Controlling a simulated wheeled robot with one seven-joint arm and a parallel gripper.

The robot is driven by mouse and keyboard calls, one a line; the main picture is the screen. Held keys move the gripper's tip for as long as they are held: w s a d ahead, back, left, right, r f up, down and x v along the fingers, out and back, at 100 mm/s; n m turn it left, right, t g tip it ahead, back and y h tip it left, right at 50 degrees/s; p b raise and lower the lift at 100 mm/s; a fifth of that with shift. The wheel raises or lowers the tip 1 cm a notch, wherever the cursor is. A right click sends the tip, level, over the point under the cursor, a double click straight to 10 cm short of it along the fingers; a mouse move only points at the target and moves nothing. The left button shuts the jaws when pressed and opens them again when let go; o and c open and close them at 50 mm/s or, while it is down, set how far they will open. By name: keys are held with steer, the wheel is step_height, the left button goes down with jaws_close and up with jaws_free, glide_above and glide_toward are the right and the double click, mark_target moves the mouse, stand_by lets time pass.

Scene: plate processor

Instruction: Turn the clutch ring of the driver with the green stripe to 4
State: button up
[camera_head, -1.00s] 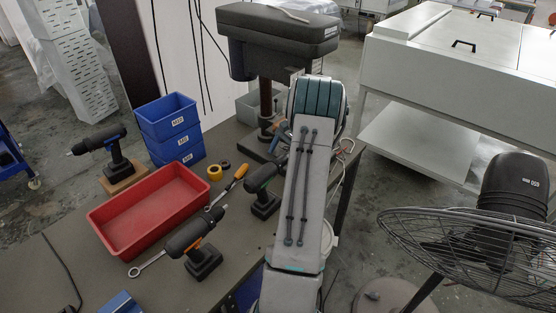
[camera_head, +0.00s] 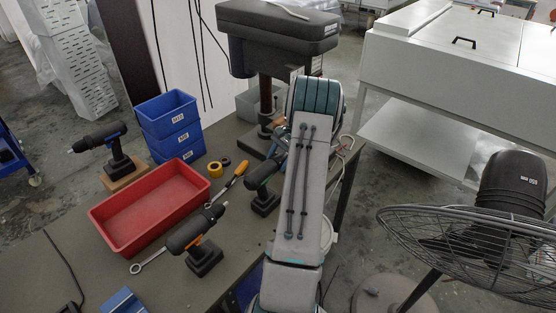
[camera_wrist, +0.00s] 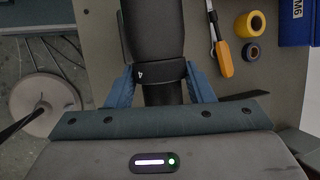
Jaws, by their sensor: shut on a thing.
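The driver with the green stripe (camera_head: 262,184) stands on the table, partly hidden behind my arm in the head view. In the wrist view its dark body (camera_wrist: 152,30) comes down from the top edge. Its black clutch ring (camera_wrist: 163,73) lies between the two blue fingers of my gripper (camera_wrist: 160,69), which is shut on it from both sides. A white 4 shows on the ring, left of its middle. I cannot make out an index mark on the body. The green stripe does not show in the wrist view.
A red tray (camera_head: 130,243), stacked blue bins (camera_head: 170,138), a screwdriver (camera_head: 236,178), tape (camera_head: 214,171) and a wrench (camera_head: 150,262) are near. A drill press (camera_head: 270,45) stands behind; a fan (camera_head: 480,245) is right.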

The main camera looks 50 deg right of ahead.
steer(key=shift+f, duration=0.1)
